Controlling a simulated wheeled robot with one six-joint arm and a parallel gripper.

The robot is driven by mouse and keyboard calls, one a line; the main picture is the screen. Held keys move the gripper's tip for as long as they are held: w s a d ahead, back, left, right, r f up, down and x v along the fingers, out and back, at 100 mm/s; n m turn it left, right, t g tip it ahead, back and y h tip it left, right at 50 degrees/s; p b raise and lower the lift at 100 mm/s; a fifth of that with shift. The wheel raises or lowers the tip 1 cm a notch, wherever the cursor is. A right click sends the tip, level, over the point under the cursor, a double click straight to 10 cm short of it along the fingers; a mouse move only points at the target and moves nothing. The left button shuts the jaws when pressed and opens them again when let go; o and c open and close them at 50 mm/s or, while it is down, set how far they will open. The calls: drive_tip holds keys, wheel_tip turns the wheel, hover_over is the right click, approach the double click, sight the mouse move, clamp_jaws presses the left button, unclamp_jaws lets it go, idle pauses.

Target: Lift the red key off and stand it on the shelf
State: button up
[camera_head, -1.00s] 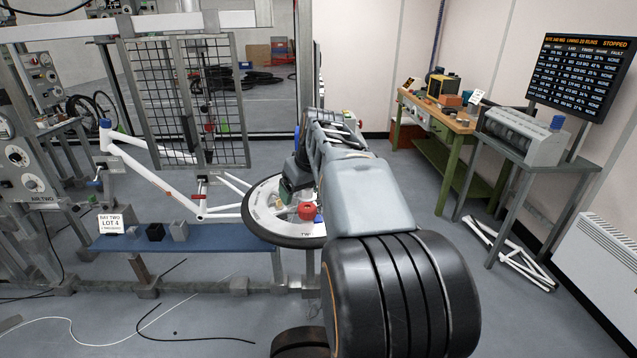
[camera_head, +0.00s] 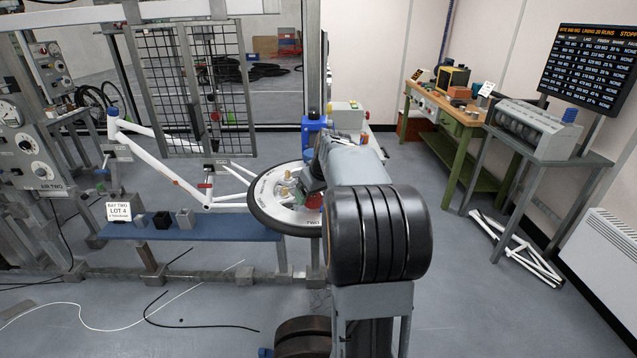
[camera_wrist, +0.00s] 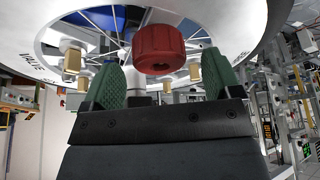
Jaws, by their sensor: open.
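The red key (camera_head: 314,201) is a round red knob on the white-faced wheel dial (camera_head: 266,198), partly hidden by my arm in the head view. In the wrist view the red key (camera_wrist: 159,48) is in front of the gap between my green fingers. My gripper (camera_wrist: 160,64) is open, with one finger to either side of the key and visible space between. I cannot tell how deep the key is between them. In the head view my gripper (camera_head: 309,178) is over the dial's right part. The blue shelf (camera_head: 205,230) is left of and below the dial.
The shelf carries a "BAY TWO LOT 4" sign (camera_head: 118,211) and small dark and grey blocks (camera_head: 162,220). Its right part is bare. Brass pegs (camera_wrist: 72,59) stand on the dial near the fingers. A white bicycle frame (camera_head: 160,172) is behind the shelf.

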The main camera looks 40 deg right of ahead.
drive_tip(key=shift+x, duration=1.15)
drive_tip(key=shift+c, duration=0.3)
drive_tip(key=c, duration=1)
